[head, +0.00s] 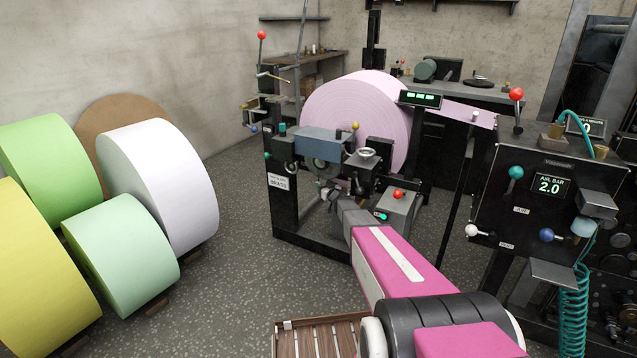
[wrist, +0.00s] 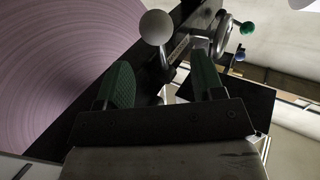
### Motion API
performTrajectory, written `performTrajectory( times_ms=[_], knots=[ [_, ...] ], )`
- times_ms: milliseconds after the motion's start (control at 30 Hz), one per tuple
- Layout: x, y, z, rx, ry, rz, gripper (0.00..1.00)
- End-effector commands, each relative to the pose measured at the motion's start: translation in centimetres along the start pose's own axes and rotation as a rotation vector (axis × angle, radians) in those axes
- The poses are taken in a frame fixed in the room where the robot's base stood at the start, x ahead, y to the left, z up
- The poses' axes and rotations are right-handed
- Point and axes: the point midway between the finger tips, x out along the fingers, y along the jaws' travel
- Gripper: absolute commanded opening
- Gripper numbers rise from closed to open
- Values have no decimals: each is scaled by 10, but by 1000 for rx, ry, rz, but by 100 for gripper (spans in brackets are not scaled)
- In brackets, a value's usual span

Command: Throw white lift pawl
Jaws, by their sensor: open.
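A white ball knob (wrist: 157,27) on a thin metal stem stands just beyond my fingertips in the wrist view, beside a dark bar of the roll stand. My gripper (wrist: 163,80) is open, with its two green-padded fingers apart. The knob's stem shows between them, and nothing is held. In the head view my gripper (head: 334,194) is at the front of the stand with the pink roll (head: 350,115). The white knob is hard to make out there, among the stand's parts and my gripper. Another white ball knob (head: 472,231) sits on the right control panel.
A handwheel (wrist: 223,36) and green and blue knobs lie beyond the right finger. A box with a red button (head: 398,194) stands close to my arm. Green, white and yellow rolls stand at left. A slatted wooden pallet (head: 290,338) lies in front. Grey floor is free between.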

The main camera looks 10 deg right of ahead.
Motion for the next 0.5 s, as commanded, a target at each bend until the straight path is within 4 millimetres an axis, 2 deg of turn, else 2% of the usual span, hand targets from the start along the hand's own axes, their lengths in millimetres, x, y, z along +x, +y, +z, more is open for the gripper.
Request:
performTrajectory(
  times_ms=[33,200,333,500],
  knots=[
    [13,1,1,0,1,-1,62],
    [41,2,2,0,0,0,62],
    [52,1,1,0,-1,0,62],
    [55,0,0,0,-1,0,62]
  ],
)
